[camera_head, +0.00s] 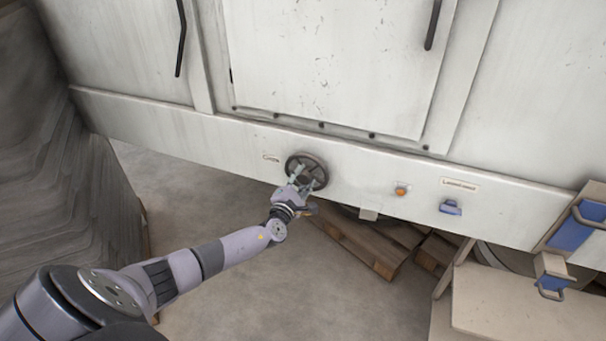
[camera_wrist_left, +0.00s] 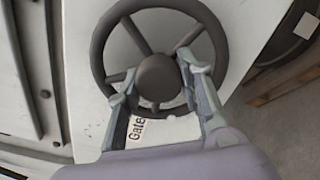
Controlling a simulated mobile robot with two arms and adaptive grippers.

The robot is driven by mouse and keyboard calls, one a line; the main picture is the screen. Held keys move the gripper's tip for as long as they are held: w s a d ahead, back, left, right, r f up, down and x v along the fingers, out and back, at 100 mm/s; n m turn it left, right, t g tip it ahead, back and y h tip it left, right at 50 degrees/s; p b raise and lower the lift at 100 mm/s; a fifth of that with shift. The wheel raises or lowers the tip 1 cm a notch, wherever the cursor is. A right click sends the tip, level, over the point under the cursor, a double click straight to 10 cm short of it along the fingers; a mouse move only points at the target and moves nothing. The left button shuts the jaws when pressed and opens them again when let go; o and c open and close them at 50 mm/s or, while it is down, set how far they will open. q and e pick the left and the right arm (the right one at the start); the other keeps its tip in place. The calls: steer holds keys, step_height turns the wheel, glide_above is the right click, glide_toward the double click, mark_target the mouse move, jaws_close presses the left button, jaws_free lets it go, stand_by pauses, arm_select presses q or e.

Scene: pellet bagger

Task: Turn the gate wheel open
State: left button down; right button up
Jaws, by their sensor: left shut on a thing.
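The gate wheel (camera_head: 307,172) is a dark round handwheel with spokes, mounted low on the white machine front in the head view. In the left wrist view the wheel (camera_wrist_left: 159,76) shows large, with a round hub and a label reading "Gate" partly hidden behind it. My left gripper (camera_head: 299,178) reaches the wheel from below; in the left wrist view its two fingers (camera_wrist_left: 160,100) straddle the hub over the lower part of the wheel. It is shut on the wheel, though the exact contact is partly hidden. My right gripper is not in view.
An orange button (camera_head: 401,190) and a blue-grey part (camera_head: 450,207) sit right of the wheel on the machine front. A wooden pallet (camera_head: 365,245) lies beneath. A beige bench (camera_head: 520,305) with blue fittings stands at lower right. The floor at lower middle is clear.

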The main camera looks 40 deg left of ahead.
arm_select(q)
steer(key=m+p, duration=0.2)
steer(key=m, duration=0.3)
steer(key=shift+r, duration=0.1)
steer(key=shift+m+p, duration=0.4)
steer(key=shift+m, duration=0.3)
steer(key=c, duration=1.1)
jaws_free()
steer(key=shift+a, duration=0.1)
steer(key=shift+s, duration=0.15)
steer(key=v, duration=1.1)
steer(key=shift+s+d, duration=0.25)
steer(key=shift+s, duration=0.1)
